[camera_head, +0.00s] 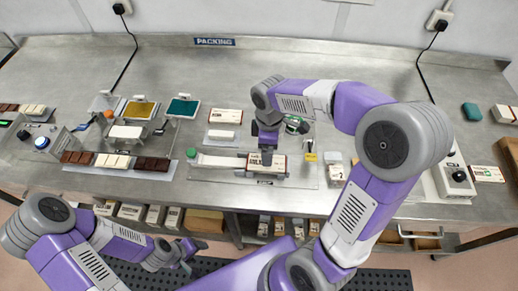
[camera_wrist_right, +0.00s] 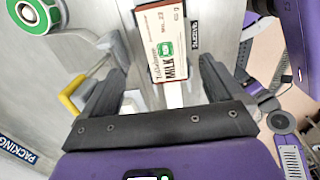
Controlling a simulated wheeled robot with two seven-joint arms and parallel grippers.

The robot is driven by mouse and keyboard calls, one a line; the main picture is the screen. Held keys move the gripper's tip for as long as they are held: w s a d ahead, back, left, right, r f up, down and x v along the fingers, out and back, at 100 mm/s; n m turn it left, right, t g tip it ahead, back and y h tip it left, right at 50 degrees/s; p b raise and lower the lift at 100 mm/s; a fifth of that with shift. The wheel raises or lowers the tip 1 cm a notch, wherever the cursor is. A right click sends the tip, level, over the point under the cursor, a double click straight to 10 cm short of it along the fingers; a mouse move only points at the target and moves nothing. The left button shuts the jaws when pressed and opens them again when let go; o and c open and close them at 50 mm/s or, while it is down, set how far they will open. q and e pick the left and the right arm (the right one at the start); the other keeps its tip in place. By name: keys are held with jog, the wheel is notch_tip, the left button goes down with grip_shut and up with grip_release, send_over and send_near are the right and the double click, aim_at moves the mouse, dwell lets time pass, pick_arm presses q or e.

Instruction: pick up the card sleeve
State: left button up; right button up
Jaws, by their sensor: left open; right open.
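A cream card sleeve (camera_head: 281,160) with dark lettering and brown edges lies on the tray at the middle front of the bench. In the right wrist view the sleeve (camera_wrist_right: 165,42) reads "MILK" and shows a green patch. My right gripper (camera_head: 266,156) is over the sleeve, partly hiding it in the head view. Its fingers (camera_wrist_right: 157,72) are apart, with the sleeve in the line between them; I cannot tell if they touch it. My left gripper (camera_head: 182,258) is open and empty, low in front of the bench.
Chocolate bars (camera_head: 115,161) lie in a tray at left. Coloured pads (camera_head: 182,106) stand behind them. More cream packs (camera_head: 225,116) lie behind the sleeve. A control box (camera_head: 457,177) stands at right. The back of the bench is mostly clear.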

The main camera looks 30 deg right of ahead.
aim_at(254, 163)
jog(key=f, duration=0.2)
jog(key=f+b, duration=0.1)
jog(key=f, duration=0.1)
jog(key=s+f, duration=0.1)
jog(key=f, duration=0.1)
jog(key=shift+a+b, duration=0.2)
jog(key=shift+b, duration=0.1)
jog(key=shift+w+f, duration=0.1)
jog(key=shift+f, duration=0.4)
jog(key=c, duration=1.1)
jog(key=shift+r, duration=0.15)
